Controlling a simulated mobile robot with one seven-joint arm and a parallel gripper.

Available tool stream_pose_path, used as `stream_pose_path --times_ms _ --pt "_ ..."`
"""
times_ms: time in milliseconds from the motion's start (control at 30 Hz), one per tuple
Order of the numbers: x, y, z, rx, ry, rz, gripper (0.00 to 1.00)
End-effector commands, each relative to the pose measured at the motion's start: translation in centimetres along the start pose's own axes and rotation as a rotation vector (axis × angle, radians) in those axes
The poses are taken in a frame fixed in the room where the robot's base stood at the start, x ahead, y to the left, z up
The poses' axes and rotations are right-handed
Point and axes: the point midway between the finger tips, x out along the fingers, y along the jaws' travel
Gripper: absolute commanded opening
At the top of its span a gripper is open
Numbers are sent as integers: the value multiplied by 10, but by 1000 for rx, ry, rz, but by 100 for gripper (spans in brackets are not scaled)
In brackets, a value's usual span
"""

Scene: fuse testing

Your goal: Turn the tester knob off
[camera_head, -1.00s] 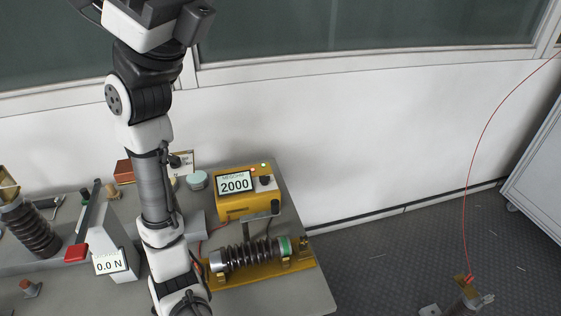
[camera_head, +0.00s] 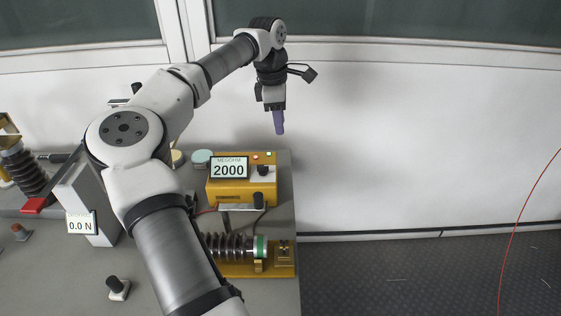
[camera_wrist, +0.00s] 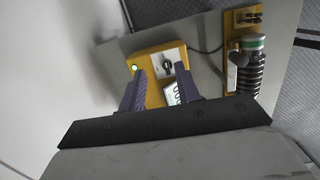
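The tester is a yellow box (camera_head: 241,193) with a display (camera_head: 229,169) reading 2000, and it also shows in the wrist view (camera_wrist: 152,58). Its black knob (camera_head: 263,171) sits on a pale plate at the right of its top. In the wrist view, the knob (camera_wrist: 168,66) appears between and just beyond the fingertips. My gripper (camera_head: 280,131) is above and slightly right of the tester, pointing down. In the wrist view, my gripper's (camera_wrist: 161,72) two purple fingers are apart with nothing between them; they are clear of the knob.
A ribbed brown fuse with a green end band (camera_head: 261,247) lies on a yellow base in front of the tester. A force gauge (camera_head: 82,222) reading 0.0 N stands at left. A red light (camera_head: 256,158) and green light (camera_head: 269,154) are on the tester. The wall (camera_head: 420,140) is behind.

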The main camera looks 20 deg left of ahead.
Motion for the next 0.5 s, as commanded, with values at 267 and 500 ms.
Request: stream_pose_path --times_ms 267,500 --pt "5 -1 -49 -42 125 -22 33" --pt "50 -3 -52 -40 119 -25 33"
